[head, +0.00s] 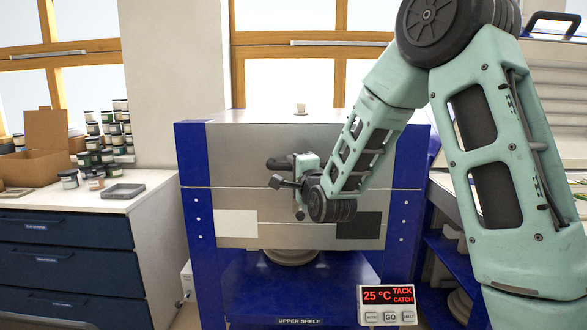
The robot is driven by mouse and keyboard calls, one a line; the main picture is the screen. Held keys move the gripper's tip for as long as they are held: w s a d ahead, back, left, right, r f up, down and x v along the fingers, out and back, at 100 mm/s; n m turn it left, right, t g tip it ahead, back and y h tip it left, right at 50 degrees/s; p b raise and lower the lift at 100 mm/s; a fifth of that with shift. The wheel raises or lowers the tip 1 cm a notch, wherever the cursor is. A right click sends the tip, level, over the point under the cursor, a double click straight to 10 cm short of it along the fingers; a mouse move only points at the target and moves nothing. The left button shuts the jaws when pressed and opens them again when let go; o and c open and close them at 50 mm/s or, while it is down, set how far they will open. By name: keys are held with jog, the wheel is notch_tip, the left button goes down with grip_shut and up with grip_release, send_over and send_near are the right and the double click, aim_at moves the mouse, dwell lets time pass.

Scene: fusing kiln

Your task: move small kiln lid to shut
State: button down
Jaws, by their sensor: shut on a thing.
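The kiln (300,234) stands straight ahead, a silver box in a blue frame. Its lid (240,150) is the upper silver part and looks level, with only a thin seam between it and the body below. A dark handle (276,163) sits on the lid's front. My gripper (284,180) is at the lid's front, shut on the handle. My wrist and forearm come in from the right and hide part of the lid front and the seam. The fingertips are small and partly hidden.
A small cup (301,108) stands on top of the kiln. A controller (387,305) reads 25 °C. At left, a drawer cabinet (70,250) carries jars, a cardboard box (45,148) and a grey tray (124,191). A blue-framed bench is at right, behind my arm.

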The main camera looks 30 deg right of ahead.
jog(key=shift+s+f, duration=0.2)
jog(key=shift+f, duration=0.65)
jog(key=c, duration=1.3)
grip_release()
jog(key=shift+a, duration=0.1)
jog(key=shift+r, duration=0.25)
